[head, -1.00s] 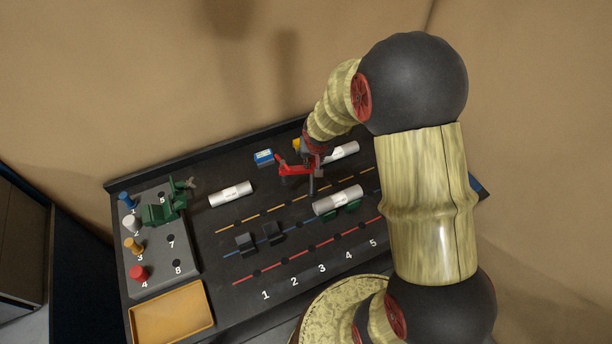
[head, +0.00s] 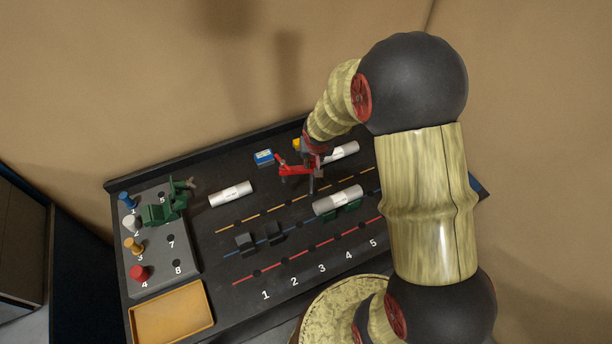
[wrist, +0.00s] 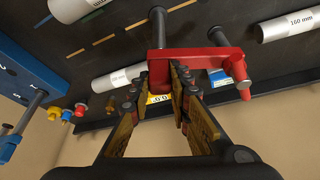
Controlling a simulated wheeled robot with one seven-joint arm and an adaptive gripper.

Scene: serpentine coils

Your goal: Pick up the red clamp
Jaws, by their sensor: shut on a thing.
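The red clamp (head: 295,170) is at the rear middle of the dark board, below the end of my arm. My gripper (head: 312,158) is at its right part, mostly hidden by my wrist. In the wrist view the red clamp (wrist: 205,58) lies across the fingertips, with its dark rod and red-tipped screw pointing outward. My gripper (wrist: 162,80) is shut on its body there. Whether the clamp touches the board cannot be told.
White labelled cylinders lie left (head: 231,194), right front (head: 338,200) and behind my gripper (head: 343,151). A green clamp (head: 165,207) sits on the grey peg block (head: 155,258). A yellow tray (head: 172,313) is front left.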

